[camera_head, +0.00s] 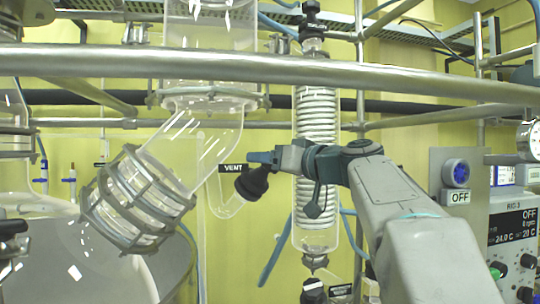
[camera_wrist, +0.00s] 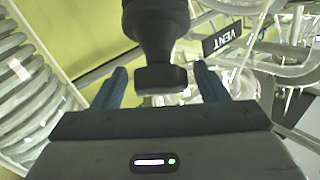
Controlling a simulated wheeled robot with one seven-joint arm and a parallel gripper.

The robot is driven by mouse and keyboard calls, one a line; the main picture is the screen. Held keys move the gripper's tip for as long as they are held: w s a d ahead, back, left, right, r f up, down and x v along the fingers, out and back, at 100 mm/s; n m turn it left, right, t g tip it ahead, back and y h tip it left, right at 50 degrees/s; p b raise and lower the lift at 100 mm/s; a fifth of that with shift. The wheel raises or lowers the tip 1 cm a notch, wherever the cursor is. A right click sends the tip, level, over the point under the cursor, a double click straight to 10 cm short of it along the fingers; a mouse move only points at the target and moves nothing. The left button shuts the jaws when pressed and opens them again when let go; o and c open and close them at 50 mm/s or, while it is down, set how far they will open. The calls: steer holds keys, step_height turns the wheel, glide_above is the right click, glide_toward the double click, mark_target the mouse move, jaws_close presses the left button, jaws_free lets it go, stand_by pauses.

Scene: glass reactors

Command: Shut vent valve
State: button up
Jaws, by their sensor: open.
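The vent valve (camera_head: 253,182) is a black knob-like fitting on a glass tube, beside a black label reading VENT (camera_head: 232,168). In the wrist view the valve (camera_wrist: 155,25) comes down from the top edge, and its flat block-shaped handle (camera_wrist: 161,79) lies between my two blue fingers. My gripper (camera_head: 258,157) is open at the valve, coming from the right; it also shows in the wrist view (camera_wrist: 160,74). Gaps show on both sides of the handle, so the fingers do not appear to touch it. My gripper partly covers the valve's top in the head view.
A coiled glass condenser (camera_head: 316,120) stands just behind my wrist. A large angled glass vessel part with a metal clamp cage (camera_head: 137,200) is left of the valve. A thick metal rail (camera_head: 270,72) crosses above. A control panel (camera_head: 512,245) stands at the right.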

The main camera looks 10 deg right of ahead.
steer(key=c, duration=1)
steer(key=shift+a+m+t+h, duration=0.2)
steer(key=shift+m+t+h, duration=0.1)
steer(key=shift+m+h, duration=0.4)
steer(key=m+h, duration=0.2)
steer(key=m, duration=0.1)
steer(key=shift+r+p, duration=0.1)
steer(key=shift+p, duration=0.2)
steer(key=shift+d+m+h+p, duration=0.2)
steer(key=shift+m+h+p, duration=0.25)
steer(key=shift+m+h, duration=0.45)
steer(key=o, duration=1)
